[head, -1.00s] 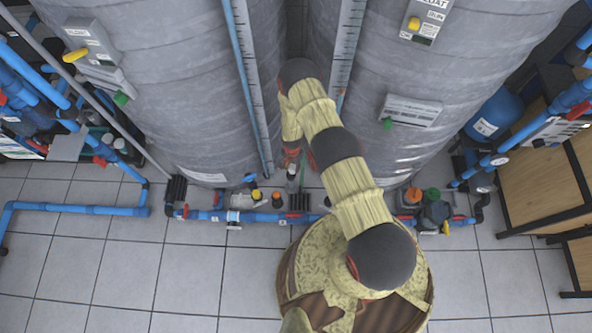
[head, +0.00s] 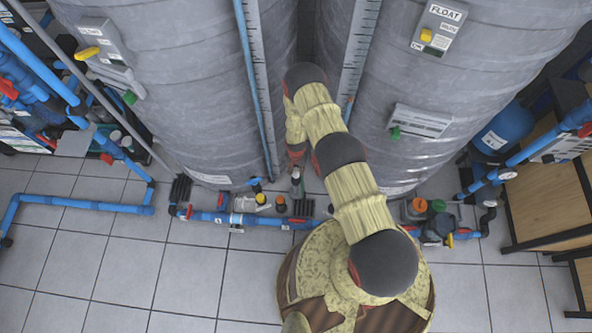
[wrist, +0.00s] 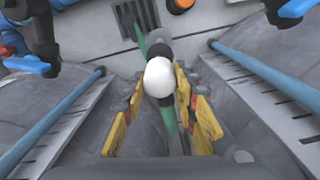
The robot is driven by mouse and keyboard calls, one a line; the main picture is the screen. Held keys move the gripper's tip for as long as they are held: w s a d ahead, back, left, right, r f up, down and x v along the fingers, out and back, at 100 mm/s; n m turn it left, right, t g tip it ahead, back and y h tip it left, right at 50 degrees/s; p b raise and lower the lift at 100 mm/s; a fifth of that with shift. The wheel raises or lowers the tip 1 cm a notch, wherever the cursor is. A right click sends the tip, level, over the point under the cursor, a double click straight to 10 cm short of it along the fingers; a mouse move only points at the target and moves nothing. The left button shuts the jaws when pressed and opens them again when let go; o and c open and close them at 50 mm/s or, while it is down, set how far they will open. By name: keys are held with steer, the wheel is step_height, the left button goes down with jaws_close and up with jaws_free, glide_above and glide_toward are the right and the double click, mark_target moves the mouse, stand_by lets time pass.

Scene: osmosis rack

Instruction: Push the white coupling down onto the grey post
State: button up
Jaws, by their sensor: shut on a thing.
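The white coupling (wrist: 158,77) shows as a pale rounded piece in the middle of the wrist view. My gripper (wrist: 162,108) is shut on it, with the yellow-padded fingers to its left and right. A dark grey round part (wrist: 159,50) shows just beyond the coupling and may belong to the grey post. I cannot tell how far the coupling sits over the post. In the head view my gripper (head: 296,165) points down in front of the gap between the two tanks, and a small pale piece shows at its tip.
Two large grey tanks (head: 185,90) (head: 430,75) stand close on either side. A blue pipe (head: 205,216) with valves and orange (head: 281,200) and yellow caps runs along the floor here. Open tiled floor (head: 180,270) lies to the front left.

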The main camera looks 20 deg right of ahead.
mark_target(296, 170)
steer(key=shift+f+b, duration=1.6)
steer(key=shift+f, duration=1.2)
steer(key=shift+b, duration=0.5)
steer(key=shift+f+b, duration=0.35)
stand_by(0.4)
steer(key=o, duration=1.2)
steer(key=shift+o, duration=0.2)
step_height(296, 170, up, 12)
steer(key=shift+f, duration=0.1)
stand_by(0.4)
